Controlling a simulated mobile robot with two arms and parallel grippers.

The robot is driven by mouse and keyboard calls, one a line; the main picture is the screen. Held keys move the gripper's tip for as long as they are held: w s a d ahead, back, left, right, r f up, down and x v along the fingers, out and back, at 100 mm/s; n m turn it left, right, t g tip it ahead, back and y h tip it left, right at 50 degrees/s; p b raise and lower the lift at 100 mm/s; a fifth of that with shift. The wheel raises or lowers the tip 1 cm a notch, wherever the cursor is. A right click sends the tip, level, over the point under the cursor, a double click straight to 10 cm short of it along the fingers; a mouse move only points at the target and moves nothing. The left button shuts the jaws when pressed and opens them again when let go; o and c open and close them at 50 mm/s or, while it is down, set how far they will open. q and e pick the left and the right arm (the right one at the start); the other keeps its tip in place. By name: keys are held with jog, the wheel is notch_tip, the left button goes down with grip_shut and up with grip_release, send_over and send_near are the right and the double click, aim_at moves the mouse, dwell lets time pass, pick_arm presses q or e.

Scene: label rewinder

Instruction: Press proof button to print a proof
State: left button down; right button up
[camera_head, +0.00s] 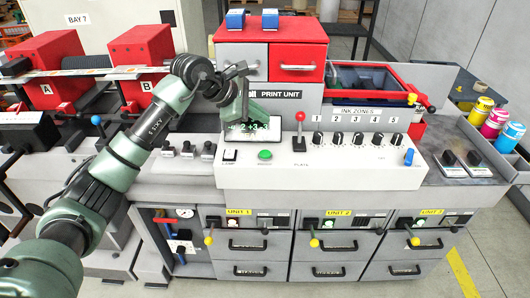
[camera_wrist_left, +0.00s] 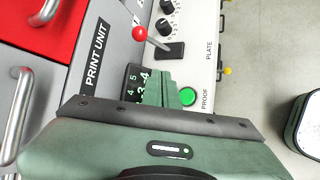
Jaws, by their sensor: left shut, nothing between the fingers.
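The proof button (camera_head: 265,155) is a round green button on the white sloped front of the print unit console (camera_head: 330,178). It also shows in the left wrist view (camera_wrist_left: 188,96), beside the printed word PROOF. My left gripper (camera_head: 262,114) is shut and empty, above and behind the button and in front of the number display (camera_head: 270,132). In the left wrist view, its green fingers (camera_wrist_left: 160,82) overlap part of the display and lie close beside the button. The button is uncovered in both views. I cannot tell the exact gap. My right gripper is not in view.
A red-knobbed lever (camera_head: 300,130) stands right of the button, with a row of black ink zone knobs (camera_head: 337,138) beyond it. A black switch (camera_head: 230,155) is to the left. Ink cans (camera_head: 495,122) stand at the right.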

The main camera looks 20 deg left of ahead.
pick_arm(q)
jog(key=shift+d+f, duration=0.1)
jog(key=shift+f, duration=0.05)
jog(key=b, duration=0.5)
send_over(262, 154)
notch_tip(262, 154, down, 8)
jog(key=shift+r, duration=0.1)
jog(key=shift+f, duration=0.4)
dwell(1.3)
jog(key=shift+f+b, duration=0.4)
jog(key=shift+b, duration=0.1)
